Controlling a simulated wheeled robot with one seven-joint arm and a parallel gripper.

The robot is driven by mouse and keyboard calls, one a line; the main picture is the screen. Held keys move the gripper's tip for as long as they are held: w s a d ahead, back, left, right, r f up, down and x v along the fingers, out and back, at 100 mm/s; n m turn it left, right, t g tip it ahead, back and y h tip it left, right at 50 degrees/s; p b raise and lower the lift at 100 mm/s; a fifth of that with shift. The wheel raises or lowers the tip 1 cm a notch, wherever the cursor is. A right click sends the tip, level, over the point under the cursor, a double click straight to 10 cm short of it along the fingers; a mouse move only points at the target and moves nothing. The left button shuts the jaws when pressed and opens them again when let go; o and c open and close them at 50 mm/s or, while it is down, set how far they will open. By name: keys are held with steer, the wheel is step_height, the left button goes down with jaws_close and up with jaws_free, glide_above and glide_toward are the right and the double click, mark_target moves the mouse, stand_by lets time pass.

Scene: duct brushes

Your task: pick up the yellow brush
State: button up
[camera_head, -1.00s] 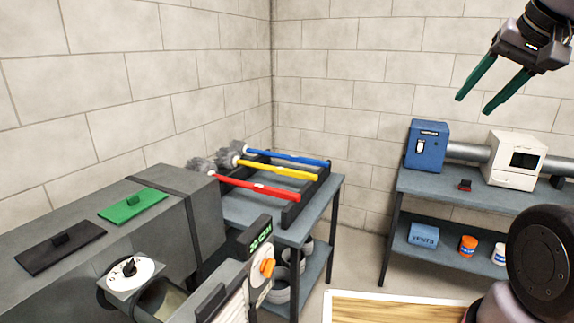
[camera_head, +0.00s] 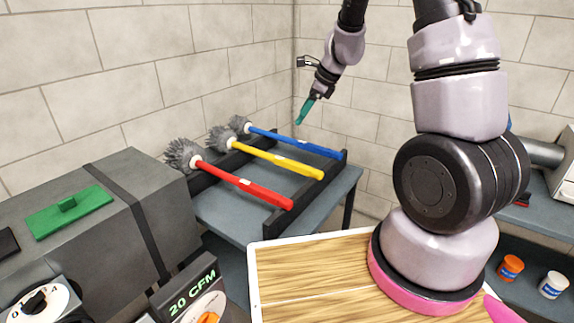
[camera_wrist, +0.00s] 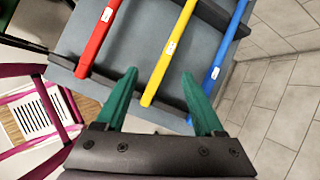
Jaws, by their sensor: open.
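The yellow brush (camera_head: 268,154) lies across two dark rails on a grey-blue table, its grey bristle head at the left and its handle pointing right. It lies between the red brush (camera_head: 243,181) and the blue brush (camera_head: 293,143). My gripper (camera_head: 301,121) is above the handle ends, in the air and empty. In the wrist view, the green fingers of my gripper (camera_wrist: 158,85) are spread apart, and the end of the yellow handle (camera_wrist: 165,62) shows between them. The red handle is to the left and the blue handle to the right. The bristle heads are outside the wrist view.
The rails (camera_head: 279,219) hold the brushes above the table (camera_head: 226,212). A dark duct box with a green plate (camera_head: 69,211) stands left. A 20 CFM meter (camera_head: 190,292) is in front. Block walls close off the back. My wooden-topped base (camera_head: 310,270) is near the table.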

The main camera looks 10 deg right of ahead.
step_height(320, 180, down, 11)
steer(key=w+d+m+h, duration=0.1)
steer(key=w+m, duration=0.2)
steer(key=m, duration=0.1)
glide_above(294, 163)
steer(key=s+d, duration=0.1)
steer(key=d, duration=0.1)
steer(key=shift+m+g, duration=0.3)
step_height(294, 163, down, 5)
steer(key=shift+s+r, duration=0.1)
steer(key=shift+r, duration=0.1)
steer(key=shift+x, duration=3.05)
steer(key=shift+s, duration=0.2)
jaws_close()
